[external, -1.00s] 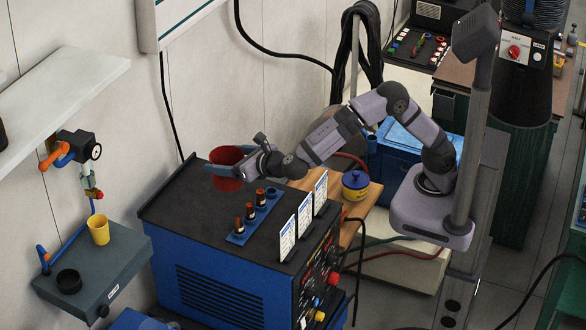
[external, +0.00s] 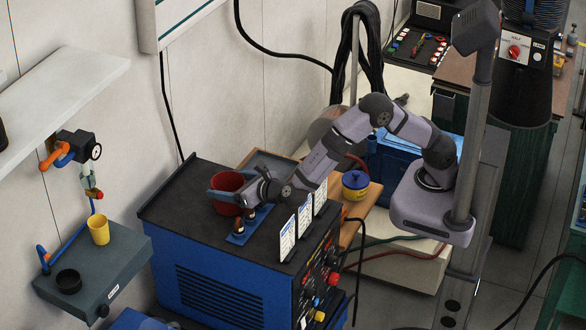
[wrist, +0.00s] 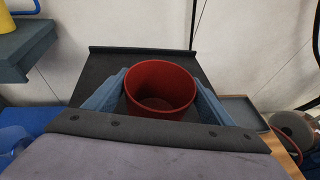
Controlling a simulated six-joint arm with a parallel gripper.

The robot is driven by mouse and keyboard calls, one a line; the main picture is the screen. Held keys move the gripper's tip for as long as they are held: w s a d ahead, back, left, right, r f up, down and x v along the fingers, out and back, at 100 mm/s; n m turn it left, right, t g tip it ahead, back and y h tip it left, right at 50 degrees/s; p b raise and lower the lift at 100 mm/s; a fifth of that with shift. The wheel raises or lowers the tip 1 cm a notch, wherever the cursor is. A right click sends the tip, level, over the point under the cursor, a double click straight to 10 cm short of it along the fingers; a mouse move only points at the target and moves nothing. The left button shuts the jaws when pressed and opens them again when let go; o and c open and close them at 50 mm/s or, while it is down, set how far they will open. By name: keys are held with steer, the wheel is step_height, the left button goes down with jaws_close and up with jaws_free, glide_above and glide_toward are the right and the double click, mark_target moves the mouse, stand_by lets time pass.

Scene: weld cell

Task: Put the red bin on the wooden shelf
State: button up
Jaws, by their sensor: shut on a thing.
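The red bin (external: 228,184) is upright and empty as far as I see, over the dark top of the blue welding machine. My gripper (external: 226,195) is shut on it, with one blue finger on each side. The wrist view shows the bin (wrist: 160,88) between the two fingers of my gripper (wrist: 160,98). I cannot tell whether its base touches the machine top. A wooden surface (external: 374,196) is to the right, behind the machine; its edge also shows at the lower right of the wrist view (wrist: 284,152). Its near part is hidden by the machine and cards.
A blue rack (external: 236,239) with small brown bottles is just in front of the bin. Upright white cards (external: 288,238) line the machine's right edge. A pale shelf (external: 60,100) hangs left.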

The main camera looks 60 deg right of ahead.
stand_by(0.3)
steer(key=o, duration=1.5)
steer(key=shift+f, duration=0.1)
steer(key=shift+c, duration=0.2)
steer(key=shift+r, duration=0.2)
steer(key=shift+s+a, duration=0.1)
steer(key=shift+s, duration=0.3)
steer(key=shift+o, duration=0.3)
steer(key=b+v, duration=0.3)
steer(key=v, duration=0.8)
